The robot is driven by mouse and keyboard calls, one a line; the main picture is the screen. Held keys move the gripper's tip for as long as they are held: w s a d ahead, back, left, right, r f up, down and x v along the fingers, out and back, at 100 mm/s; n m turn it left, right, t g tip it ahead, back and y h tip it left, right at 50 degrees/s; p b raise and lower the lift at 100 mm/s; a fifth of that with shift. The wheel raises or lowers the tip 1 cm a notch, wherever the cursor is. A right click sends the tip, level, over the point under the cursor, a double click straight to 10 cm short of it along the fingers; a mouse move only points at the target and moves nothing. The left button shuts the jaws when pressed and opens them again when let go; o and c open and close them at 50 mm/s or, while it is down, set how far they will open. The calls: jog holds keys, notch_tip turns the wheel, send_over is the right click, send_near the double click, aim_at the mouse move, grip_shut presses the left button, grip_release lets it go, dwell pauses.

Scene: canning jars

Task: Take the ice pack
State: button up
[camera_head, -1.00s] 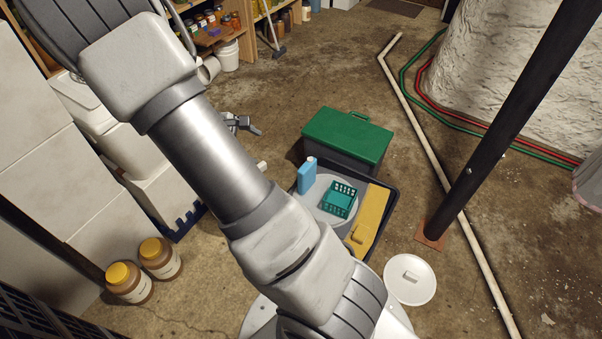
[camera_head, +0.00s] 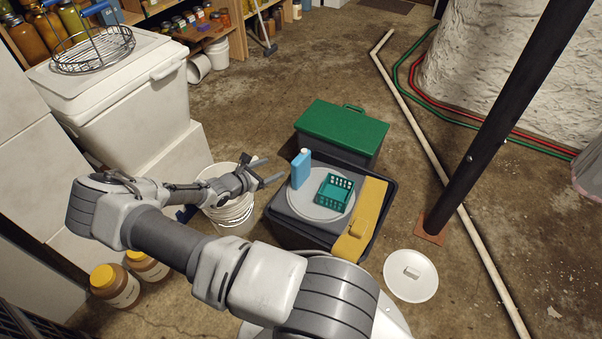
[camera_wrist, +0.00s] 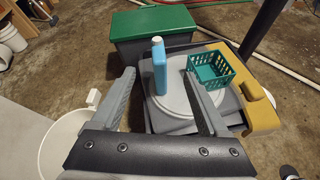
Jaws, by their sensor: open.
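The ice pack (camera_head: 301,169) is a light blue, flat bottle shape with a white cap. It stands upright on a round grey lid on top of a dark grey tub, at the lid's left side. In the wrist view the ice pack (camera_wrist: 160,66) shows beyond and between my two fingers. My gripper (camera_head: 270,172) is open and empty, left of the ice pack and apart from it. Its fingers also show in the wrist view (camera_wrist: 163,84), spread wide.
A teal basket (camera_head: 335,192) stands on the lid right of the ice pack. A yellow piece (camera_head: 361,222) lies along the tub's right side. A green-lidded box (camera_head: 342,130) stands behind. A white bucket (camera_head: 232,212) is below my wrist. A black post (camera_head: 490,140) rises at right.

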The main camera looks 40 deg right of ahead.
aim_at(294, 162)
jog(key=d+f+b, duration=0.1)
jog(key=d+f, duration=0.1)
jog(key=d, duration=0.1)
jog(key=w+d+f+n+b, duration=0.1)
jog(key=d+f+b, duration=0.1)
jog(key=d+f, duration=0.1)
jog(key=w+d+f+n+b, duration=0.1)
jog(key=d+f+b, duration=0.1)
jog(key=d, duration=0.3)
jog(key=shift+w+f+t, duration=0.1)
jog(key=shift+f+t, duration=0.3)
jog(key=shift+f, duration=0.35)
jog(key=shift+w+d+f+h, duration=0.15)
jog(key=shift+d+h, duration=0.15)
jog(key=shift+d, duration=0.3)
jog(key=b+x, duration=0.1)
jog(key=x, duration=0.1)
jog(key=b+x, duration=0.2)
jog(key=shift+d+f, duration=0.25)
jog(key=shift+f, duration=0.05)
jog(key=shift+d+b, duration=0.3)
grip_shut()
